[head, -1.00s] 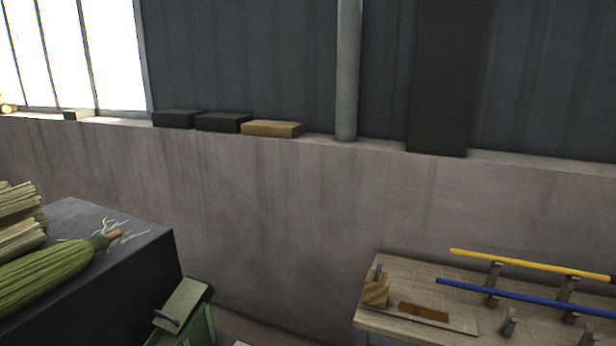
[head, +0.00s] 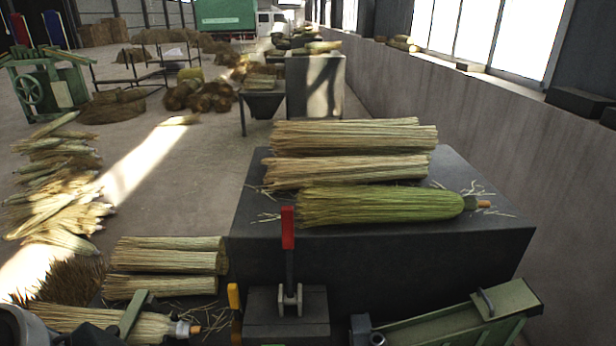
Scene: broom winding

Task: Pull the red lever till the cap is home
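The red lever (head: 288,228) stands upright in the lower middle of the head view. Its red grip tops a dark rod, held in a pale fork on a dark block (head: 306,328). To its left a straw bundle (head: 110,322) lies with a pale, banded end piece (head: 183,329) pointing towards the lever block. I cannot tell whether this piece is the cap, or how it is seated. The bottom edge of the picture cuts off the lower parts.
A short yellow handle (head: 234,297) stands just left of the lever block. A green metal machine (head: 460,318) is at the right. Behind the lever, a dark table (head: 470,242) carries straw bundles and a green broom head (head: 385,206). More bundles (head: 165,268) lie at left.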

